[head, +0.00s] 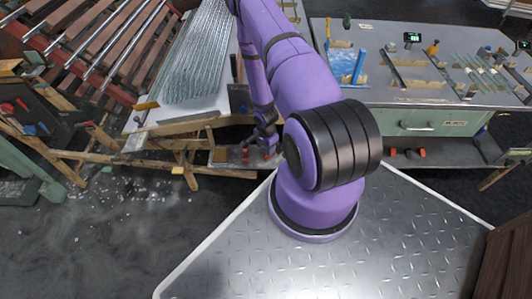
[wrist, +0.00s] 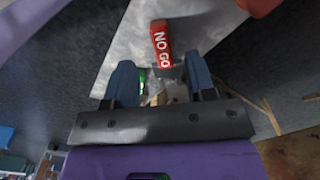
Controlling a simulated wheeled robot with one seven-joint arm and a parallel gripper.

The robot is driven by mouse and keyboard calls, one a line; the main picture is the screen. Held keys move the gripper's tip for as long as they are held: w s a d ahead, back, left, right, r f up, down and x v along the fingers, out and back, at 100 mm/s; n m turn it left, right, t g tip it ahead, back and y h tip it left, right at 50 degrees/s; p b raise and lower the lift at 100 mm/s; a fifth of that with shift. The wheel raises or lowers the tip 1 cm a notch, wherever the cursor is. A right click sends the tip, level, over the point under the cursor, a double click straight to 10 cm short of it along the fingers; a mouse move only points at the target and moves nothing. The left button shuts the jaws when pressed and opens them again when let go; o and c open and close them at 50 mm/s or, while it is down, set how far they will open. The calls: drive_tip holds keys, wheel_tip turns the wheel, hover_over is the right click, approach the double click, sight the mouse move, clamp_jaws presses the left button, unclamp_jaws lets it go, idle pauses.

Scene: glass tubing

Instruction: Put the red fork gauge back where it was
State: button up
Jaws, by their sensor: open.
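The red fork gauge (wrist: 161,42), lettered "NO GO", lies on a pale grey surface (wrist: 205,22) in the wrist view. Its near end sits just ahead of the gap between the fingertips. My gripper (wrist: 160,78) is open, with one blue finger on each side and the gauge not clasped. A small green patch and some pale bits show between the fingers; I cannot tell what they belong to. In the head view my gripper (head: 264,140) reaches down by a low shelf, where small red things (head: 245,153) show; I cannot tell which is the gauge.
Another red thing (wrist: 258,5) shows at the wrist view's top right. In the head view, a table with glass tubes (head: 200,55) stands behind on wooden trestles (head: 180,150). A grey bench (head: 400,88) with racks and a green drawer (head: 430,122) stands at right.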

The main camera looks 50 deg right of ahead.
wheel_tip(320, 180, up, 6)
idle(0.4)
drive_tip(key=shift+r, duration=0.1)
